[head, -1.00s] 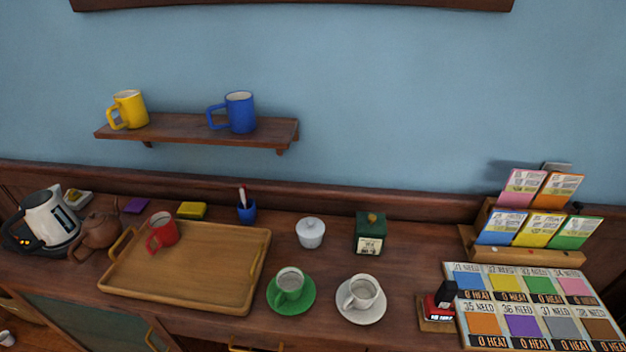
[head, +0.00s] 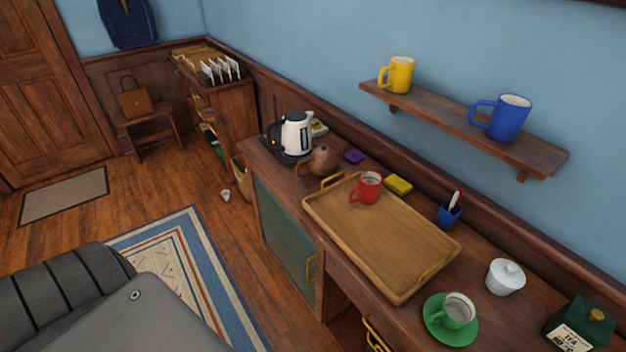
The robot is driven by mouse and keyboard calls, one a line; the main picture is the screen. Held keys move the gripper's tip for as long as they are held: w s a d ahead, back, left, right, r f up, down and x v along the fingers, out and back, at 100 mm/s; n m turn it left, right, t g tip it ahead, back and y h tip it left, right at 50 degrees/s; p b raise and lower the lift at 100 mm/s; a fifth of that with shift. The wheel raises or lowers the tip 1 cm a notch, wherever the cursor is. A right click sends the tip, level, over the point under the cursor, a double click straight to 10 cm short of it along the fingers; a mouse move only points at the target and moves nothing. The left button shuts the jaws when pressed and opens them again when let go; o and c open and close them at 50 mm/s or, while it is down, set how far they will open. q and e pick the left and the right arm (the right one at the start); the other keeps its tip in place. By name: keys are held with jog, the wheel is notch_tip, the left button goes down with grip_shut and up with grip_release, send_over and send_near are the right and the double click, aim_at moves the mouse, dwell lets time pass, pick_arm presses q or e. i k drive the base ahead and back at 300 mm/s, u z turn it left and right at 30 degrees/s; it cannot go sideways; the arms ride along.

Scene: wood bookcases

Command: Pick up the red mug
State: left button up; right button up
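The red mug (head: 369,189) stands upright on the wooden tray (head: 385,240), near its far left end. Its handle points left in the picture. The tray lies on the sideboard top and has a handle at each end. Neither of my grippers shows in the head view.
A brown teapot (head: 323,160) and a white kettle (head: 296,134) stand left of the tray. A yellow block (head: 398,184) and a blue pen cup (head: 448,214) are behind it. A green cup (head: 457,311) on a saucer is close to its right end. A shelf (head: 460,125) holds yellow and blue mugs above.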

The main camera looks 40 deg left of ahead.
aim_at(369, 186)
jog(key=u, duration=0.7)
jog(key=k, duration=0.2)
jog(key=z, duration=0.6)
jog(key=i, duration=0.75)
jog(key=z, duration=0.1)
